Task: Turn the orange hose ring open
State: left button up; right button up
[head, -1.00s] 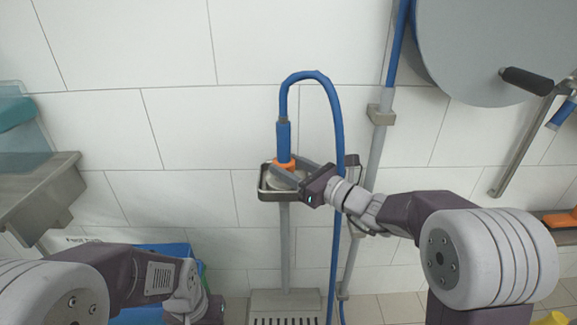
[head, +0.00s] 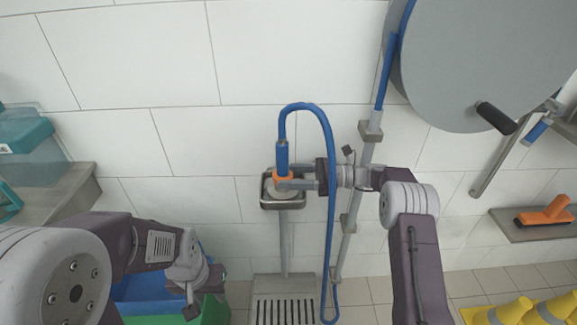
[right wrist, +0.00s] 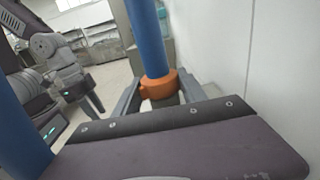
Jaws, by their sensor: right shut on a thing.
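The orange hose ring (head: 283,176) sits at the lower end of the upright blue hose fitting (head: 282,156), above a small steel holder (head: 269,202). My right gripper (head: 294,184) reaches in from the right, almost level, and is shut on the ring. In the right wrist view the orange ring (right wrist: 158,86) lies between my two grey fingers, with the blue hose (right wrist: 147,38) rising from it. My left gripper (head: 190,303) hangs low at the left, far from the ring; its finger gap is unclear.
The blue hose loops down close to my right wrist. A grey pipe (head: 352,220) and a large grey reel (head: 490,60) are to the right. A blue crate (head: 140,290) and a green crate (head: 212,312) stand under my left arm. Yellow cones (head: 515,312) are at lower right.

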jog(key=shift+w+n+g+p, duration=0.1)
jog(key=shift+n+g+p, duration=0.6)
jog(key=shift+g, duration=0.8)
jog(key=o, duration=1.4)
jog(key=shift+a, duration=0.1)
jog(key=shift+c, duration=0.2)
